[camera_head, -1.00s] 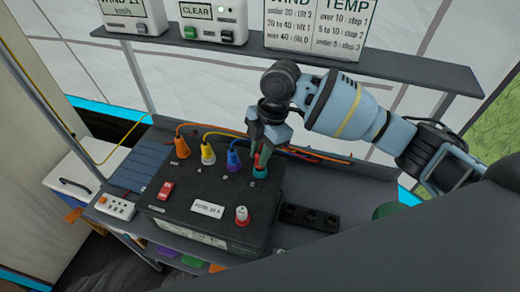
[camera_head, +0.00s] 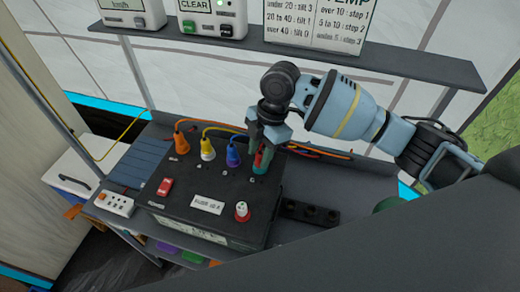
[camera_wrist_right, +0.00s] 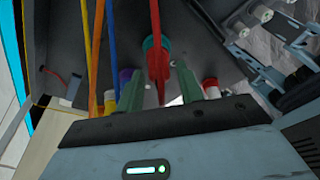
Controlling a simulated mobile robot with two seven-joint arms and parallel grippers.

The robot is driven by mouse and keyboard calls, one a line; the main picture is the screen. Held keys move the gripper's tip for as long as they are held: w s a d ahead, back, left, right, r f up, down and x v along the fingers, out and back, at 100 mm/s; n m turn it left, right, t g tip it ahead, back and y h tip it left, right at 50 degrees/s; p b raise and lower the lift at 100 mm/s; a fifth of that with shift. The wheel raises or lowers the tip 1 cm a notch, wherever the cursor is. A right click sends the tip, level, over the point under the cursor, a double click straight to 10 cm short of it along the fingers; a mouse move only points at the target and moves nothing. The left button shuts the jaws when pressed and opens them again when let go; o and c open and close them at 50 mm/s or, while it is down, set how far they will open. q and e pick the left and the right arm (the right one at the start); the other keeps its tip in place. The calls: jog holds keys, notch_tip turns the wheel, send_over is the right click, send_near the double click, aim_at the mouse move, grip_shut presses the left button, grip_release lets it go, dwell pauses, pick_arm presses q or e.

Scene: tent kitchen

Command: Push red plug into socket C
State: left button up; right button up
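The red plug (camera_wrist_right: 157,75) points into a teal-ringed socket (camera_wrist_right: 151,44) on the black power box (camera_head: 150,196); how deep it sits is unclear. My right gripper (camera_head: 261,152) is directly above that socket in the head view. In the wrist view, its two green fingers (camera_wrist_right: 159,80) stand on either side of the red plug, with gaps between. It looks open around the plug. In the head view the gripper partly hides the plug (camera_head: 258,160). The socket letters are too small to read. My left gripper is not in view.
Orange (camera_head: 181,144), yellow-and-white (camera_head: 207,150) and blue (camera_head: 233,155) plugs stand in a row left of the gripper. A red-and-white knob (camera_head: 242,211) and red switch (camera_head: 165,187) are on the box front. A grey shelf (camera_head: 330,58) runs above; a black strip (camera_head: 309,213) lies to the right.

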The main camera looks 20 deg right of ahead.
jog(key=shift+o, duration=0.8)
jog(key=shift+r, duration=0.15)
jog(key=v, duration=0.7)
jog(key=shift+d+r, duration=0.15)
jog(key=shift+r, duration=0.1)
jog(key=shift+f, duration=0.1)
